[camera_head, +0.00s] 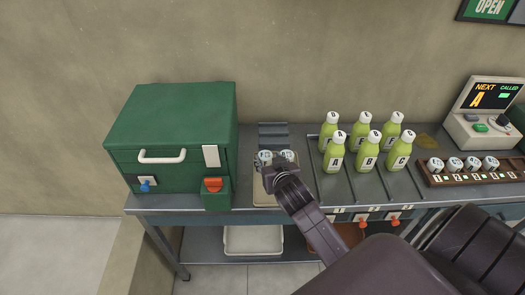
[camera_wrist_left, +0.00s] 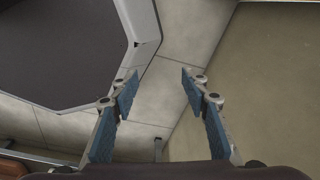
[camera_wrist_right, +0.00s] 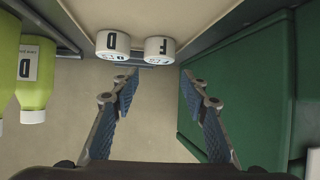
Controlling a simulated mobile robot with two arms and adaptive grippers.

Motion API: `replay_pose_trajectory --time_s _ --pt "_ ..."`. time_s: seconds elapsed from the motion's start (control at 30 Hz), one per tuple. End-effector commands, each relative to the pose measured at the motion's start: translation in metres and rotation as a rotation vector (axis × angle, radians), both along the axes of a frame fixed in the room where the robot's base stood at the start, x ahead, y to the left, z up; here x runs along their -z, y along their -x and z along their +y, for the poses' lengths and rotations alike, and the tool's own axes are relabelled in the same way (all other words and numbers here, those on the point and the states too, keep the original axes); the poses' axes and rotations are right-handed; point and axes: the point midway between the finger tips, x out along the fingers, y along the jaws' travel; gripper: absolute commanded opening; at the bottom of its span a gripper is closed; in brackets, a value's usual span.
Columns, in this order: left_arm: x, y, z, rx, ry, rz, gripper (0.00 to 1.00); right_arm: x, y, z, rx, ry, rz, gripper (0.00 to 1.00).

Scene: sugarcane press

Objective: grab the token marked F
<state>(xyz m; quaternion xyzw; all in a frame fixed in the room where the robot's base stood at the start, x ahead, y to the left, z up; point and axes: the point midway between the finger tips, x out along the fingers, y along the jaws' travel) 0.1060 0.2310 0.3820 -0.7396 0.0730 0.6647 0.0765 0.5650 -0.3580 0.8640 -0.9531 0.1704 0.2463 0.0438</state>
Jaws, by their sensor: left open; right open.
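The token marked F (camera_wrist_right: 159,50) is a white round piece in the right wrist view, beside a similar token marked D (camera_wrist_right: 113,45). In the head view the F token (camera_head: 264,156) is the left one of the pair and the D token (camera_head: 288,154) the right one, partly covered by my gripper. My right gripper (camera_wrist_right: 157,90) is open and empty, its fingers pointing at the pair, with the F token roughly between their lines. It also shows in the head view (camera_head: 277,166) just in front of the tokens. My left gripper (camera_wrist_left: 160,86) is open and empty above the floor.
A green box (camera_head: 170,135) with a white handle stands left of the tokens. Several green juice bottles (camera_head: 366,150) stand close on the right in lanes. A rack of white tokens (camera_head: 472,167) and a display (camera_head: 490,100) are farther right.

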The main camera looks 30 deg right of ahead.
Motion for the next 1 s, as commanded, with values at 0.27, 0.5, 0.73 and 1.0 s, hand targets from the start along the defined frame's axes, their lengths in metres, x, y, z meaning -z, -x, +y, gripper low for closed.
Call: replay_pose_trajectory --time_s 0.27,0.5,0.73,1.0 --pt "0.000 0.023 0.003 0.002 -0.004 0.032 0.42 0.011 -0.017 -0.006 0.000 0.000 0.001 0.41" --pt "-0.005 0.028 0.006 0.004 -0.009 0.040 0.42 0.029 -0.034 -0.015 0.001 0.002 0.003 0.41" --pt "-0.007 0.010 0.004 0.005 -0.005 0.013 0.42 0.041 -0.051 -0.021 0.000 0.000 0.001 0.41" --pt "-0.007 0.007 0.004 0.005 -0.005 0.009 0.42 0.043 -0.053 -0.021 -0.001 -0.001 0.001 0.41"
